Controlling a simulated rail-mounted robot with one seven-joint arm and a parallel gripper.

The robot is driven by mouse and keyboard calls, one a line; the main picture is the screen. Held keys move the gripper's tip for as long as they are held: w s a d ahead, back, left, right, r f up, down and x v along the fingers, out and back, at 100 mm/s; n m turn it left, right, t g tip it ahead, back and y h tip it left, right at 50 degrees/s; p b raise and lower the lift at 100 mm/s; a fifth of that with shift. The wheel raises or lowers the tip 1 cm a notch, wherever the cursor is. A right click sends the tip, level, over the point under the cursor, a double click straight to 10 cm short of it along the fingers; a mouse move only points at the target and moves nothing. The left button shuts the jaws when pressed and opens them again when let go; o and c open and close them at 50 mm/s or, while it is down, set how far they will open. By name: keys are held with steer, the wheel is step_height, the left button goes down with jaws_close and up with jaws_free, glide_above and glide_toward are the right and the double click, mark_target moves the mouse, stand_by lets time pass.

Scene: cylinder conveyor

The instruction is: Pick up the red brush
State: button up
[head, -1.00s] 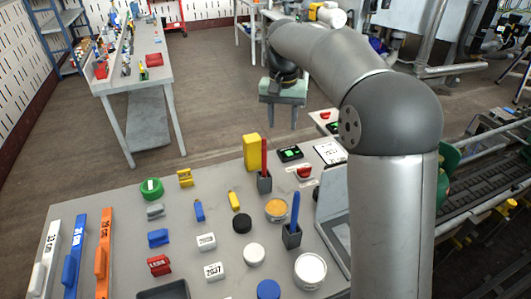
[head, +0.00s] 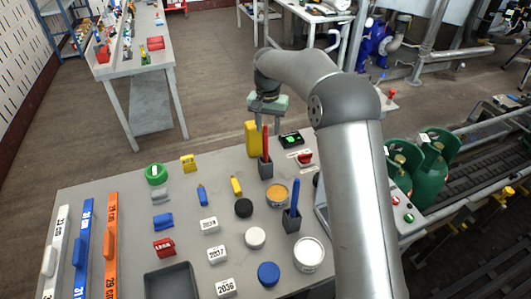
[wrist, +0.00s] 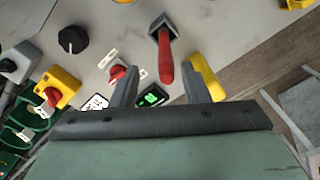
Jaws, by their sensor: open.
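The red brush (head: 265,144) stands upright in a small dark square holder (head: 265,168) near the back of the grey table. In the wrist view the red brush (wrist: 165,58) rises from its holder (wrist: 163,27) toward the camera, between the lines of my two fingers. My gripper (head: 267,128) is open and empty, just above and behind the brush in the head view. In the wrist view the gripper (wrist: 168,88) has its fingers apart on both sides of the brush's end. I cannot tell whether a finger touches it.
A yellow block (head: 252,138) stands close beside the brush. A blue brush (head: 294,196) stands in another holder nearer the front. Several small items cover the table's middle.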

mark_target(266, 138)
steer(key=shift+w+a+f+p, duration=0.15)
steer(key=shift+f+p, duration=0.35)
steer(key=shift+f, duration=0.9)
steer(key=shift+a+f+p, duration=0.15)
steer(key=shift+f+p, duration=0.35)
steer(key=shift+f, duration=0.9)
jaws_close()
